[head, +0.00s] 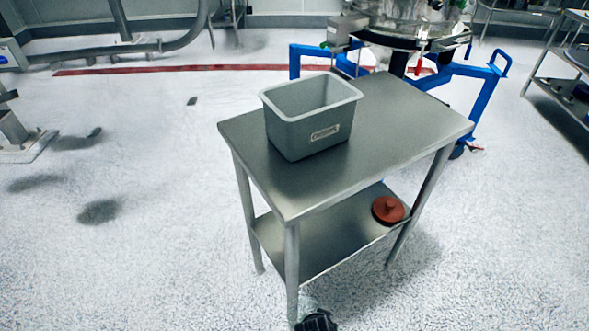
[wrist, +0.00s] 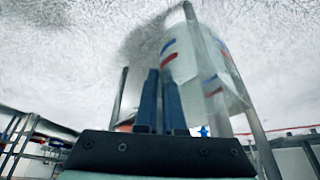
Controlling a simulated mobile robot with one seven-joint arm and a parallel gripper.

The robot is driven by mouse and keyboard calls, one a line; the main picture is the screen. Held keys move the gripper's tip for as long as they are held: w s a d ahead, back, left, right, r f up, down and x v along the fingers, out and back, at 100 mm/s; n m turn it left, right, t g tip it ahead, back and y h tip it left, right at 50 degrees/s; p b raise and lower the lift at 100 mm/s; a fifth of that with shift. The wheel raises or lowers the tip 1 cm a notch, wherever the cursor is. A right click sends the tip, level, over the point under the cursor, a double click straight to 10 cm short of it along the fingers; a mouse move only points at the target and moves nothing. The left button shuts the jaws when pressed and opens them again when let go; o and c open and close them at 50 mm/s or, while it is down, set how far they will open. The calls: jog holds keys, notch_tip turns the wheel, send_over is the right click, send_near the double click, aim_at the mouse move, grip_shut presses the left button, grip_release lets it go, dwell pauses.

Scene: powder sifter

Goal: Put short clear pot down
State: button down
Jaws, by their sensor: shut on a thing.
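In the wrist view, my gripper (wrist: 160,80) shows two dark blue fingers standing close together. A clear, whitish pot (wrist: 222,88) with red and blue marks is right against the fingers, and my gripper is shut on it. The pot looks tilted in this picture, and its lower part is partly hidden behind the fingers and gripper body. Exactly where the fingers grip it is hard to see. The pot does not show in the head view, where only a dark piece at the bottom edge, probably my arm or gripper, appears.
In the head view, a steel table (head: 395,112) carries a grey bin (head: 309,128) near its left side. The right side of its top is clear. A reddish-brown lid-like disc (head: 388,209) lies on the lower shelf (head: 318,245). A blue-framed machine (head: 476,88) stands behind.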

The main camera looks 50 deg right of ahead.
aim_at(290, 311)
jog(key=shift+a, duration=0.1)
jog(key=w+a+r+n, duration=0.1)
jog(key=w, duration=0.1)
jog(key=w+a+r+n, duration=0.1)
jog(key=w+r, duration=0.1)
jog(key=w+a+r+n+t, duration=0.1)
jog(key=w+a, duration=0.1)
jog(key=shift+w+r+y, duration=0.25)
jog(key=shift+w+y, duration=0.05)
jog(key=shift+y, duration=0.1)
jog(key=w+a+r+n+t+y, duration=0.1)
jog(key=w+a+r+n, duration=0.3)
jog(key=a, duration=0.4)
jog(key=w+a+r+n+y, duration=0.2)
jog(key=a+r+n, duration=0.1)
jog(key=a+r, duration=0.4)
jog(key=w+a+r+n+t+y, duration=0.1)
jog(key=w+a+r+n, duration=0.35)
jog(key=a, duration=0.35)
jog(key=s+a+p+v, duration=0.1)
jog(key=p+v, duration=1.6)
jog(key=p, duration=0.1)
jog(key=shift+s+d, duration=0.2)
jog(key=shift+d, duration=0.25)
